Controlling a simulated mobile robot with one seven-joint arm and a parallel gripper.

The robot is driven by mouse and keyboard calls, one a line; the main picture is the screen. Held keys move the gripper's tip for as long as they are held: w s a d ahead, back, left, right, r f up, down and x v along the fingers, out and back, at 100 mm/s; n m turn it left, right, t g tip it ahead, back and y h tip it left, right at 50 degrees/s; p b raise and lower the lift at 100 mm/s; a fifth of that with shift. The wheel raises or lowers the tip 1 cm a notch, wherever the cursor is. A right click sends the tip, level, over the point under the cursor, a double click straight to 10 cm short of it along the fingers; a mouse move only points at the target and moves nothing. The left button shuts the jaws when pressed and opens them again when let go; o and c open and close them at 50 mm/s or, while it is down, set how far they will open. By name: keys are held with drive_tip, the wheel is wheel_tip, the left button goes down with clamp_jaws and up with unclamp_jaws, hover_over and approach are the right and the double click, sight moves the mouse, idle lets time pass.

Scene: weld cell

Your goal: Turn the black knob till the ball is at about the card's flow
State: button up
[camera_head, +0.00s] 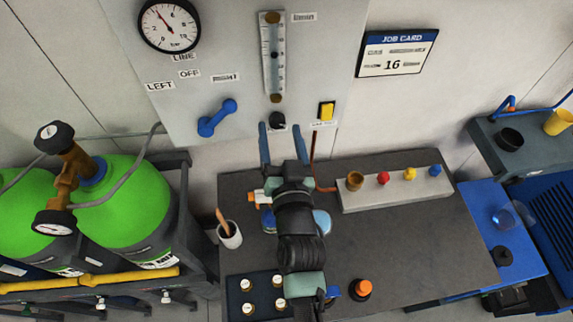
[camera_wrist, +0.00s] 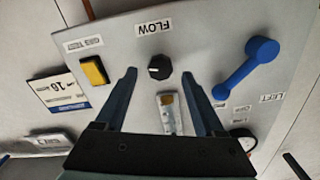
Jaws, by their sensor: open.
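The black knob (camera_head: 278,119) sits low on the grey panel, under the flow tube (camera_head: 273,70). It also shows in the wrist view (camera_wrist: 159,67), beside the FLOW label (camera_wrist: 154,28). My gripper (camera_head: 281,128) is open; in the wrist view its blue fingers lie on either side of the knob, with gaps showing and no clear contact. A small dark ball (camera_head: 274,47) seems to be in the upper half of the tube; the scale is too small to read. The job card (camera_head: 397,52) shows 16. In the wrist view the tube (camera_wrist: 168,115) is partly hidden by my gripper.
A yellow switch (camera_head: 326,110) is right of the knob, and a blue lever (camera_head: 217,118) is to its left. A pressure gauge (camera_head: 169,25) is at the panel's upper left. Below are a dark bench (camera_head: 420,238), a cup (camera_head: 229,236) and green cylinders (camera_head: 121,212).

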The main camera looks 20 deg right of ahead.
drive_tip(key=b+v, duration=0.3)
drive_tip(key=v, duration=0.8)
idle(0.3)
